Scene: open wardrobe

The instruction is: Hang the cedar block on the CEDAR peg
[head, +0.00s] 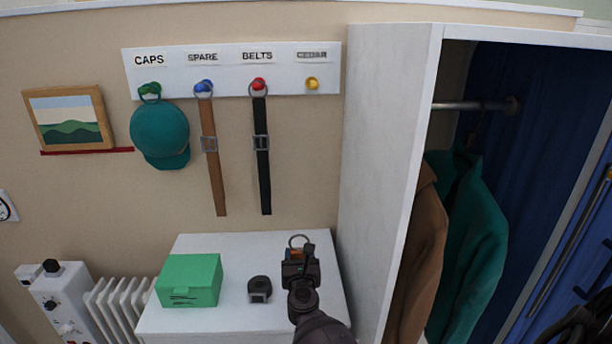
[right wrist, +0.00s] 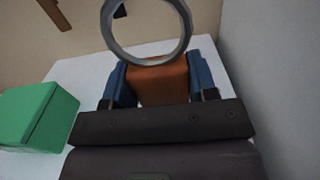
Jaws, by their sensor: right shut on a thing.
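The cedar block (head: 296,254) is a small orange-brown block with a grey metal ring on top. My right gripper (head: 299,261) is shut on it, over the right part of the white cabinet top. In the right wrist view the block (right wrist: 160,82) sits between the two blue fingers, its ring standing up beyond them. The yellow CEDAR peg (head: 312,83) is at the right end of the white peg board (head: 230,85), bare, well above the block in the picture. My left gripper is not in view.
A teal cap (head: 160,135), brown belt (head: 211,160) and black belt (head: 263,160) hang on the other pegs. A green box (head: 190,280) and a dark tape-measure-like item (head: 260,288) stand on the cabinet top (head: 225,243). The white wardrobe side (head: 385,150) rises close on the right.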

